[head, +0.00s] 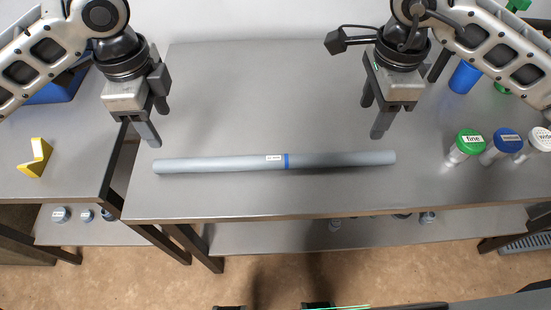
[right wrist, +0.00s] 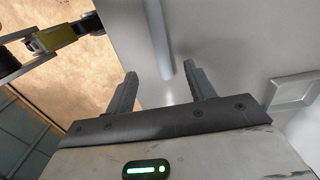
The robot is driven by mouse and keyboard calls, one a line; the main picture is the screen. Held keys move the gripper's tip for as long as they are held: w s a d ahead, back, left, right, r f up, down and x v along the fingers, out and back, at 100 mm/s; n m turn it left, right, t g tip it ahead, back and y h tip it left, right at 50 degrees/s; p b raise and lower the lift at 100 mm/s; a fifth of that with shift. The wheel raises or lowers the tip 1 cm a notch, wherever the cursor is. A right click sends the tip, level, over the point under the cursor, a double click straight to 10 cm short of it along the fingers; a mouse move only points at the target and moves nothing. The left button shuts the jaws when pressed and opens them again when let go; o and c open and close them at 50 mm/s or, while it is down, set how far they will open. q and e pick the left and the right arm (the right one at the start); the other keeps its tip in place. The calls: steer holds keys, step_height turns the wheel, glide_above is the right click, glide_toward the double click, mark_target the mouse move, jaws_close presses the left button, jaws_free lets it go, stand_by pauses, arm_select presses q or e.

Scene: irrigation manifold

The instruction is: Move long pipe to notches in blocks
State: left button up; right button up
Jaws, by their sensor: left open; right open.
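The long grey pipe (head: 225,164) lies across the front part of the table, with a blue band and a small white label near its middle. In the right wrist view one end of the pipe (right wrist: 159,42) shows beyond the fingers, roughly in line with the gap between them. My left gripper (head: 153,127) is open and empty, above the table near the pipe's left end. My right gripper (head: 378,118) is open and empty, behind and above the pipe's right end; it also shows in the right wrist view (right wrist: 163,82).
Jars with a green lid (head: 469,141), a blue lid (head: 507,141) and a white lid (head: 541,139) stand at the table's right. A yellow angled piece (head: 35,157) lies on the left table. The middle of the main table (head: 260,95) is clear.

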mark_target(179, 161)
arm_select(q)
step_height(179, 161, down, 13)
steer(key=shift+f, duration=0.15)
arm_select(e)
step_height(179, 161, down, 13)
steer(key=shift+f, duration=0.15)
arm_select(q)
steer(key=c, duration=1.2)
arm_select(e)
steer(key=c, duration=1.2)
arm_select(q)
steer(key=shift+o, duration=0.2)
arm_select(e)
steer(key=shift+o, duration=0.2)
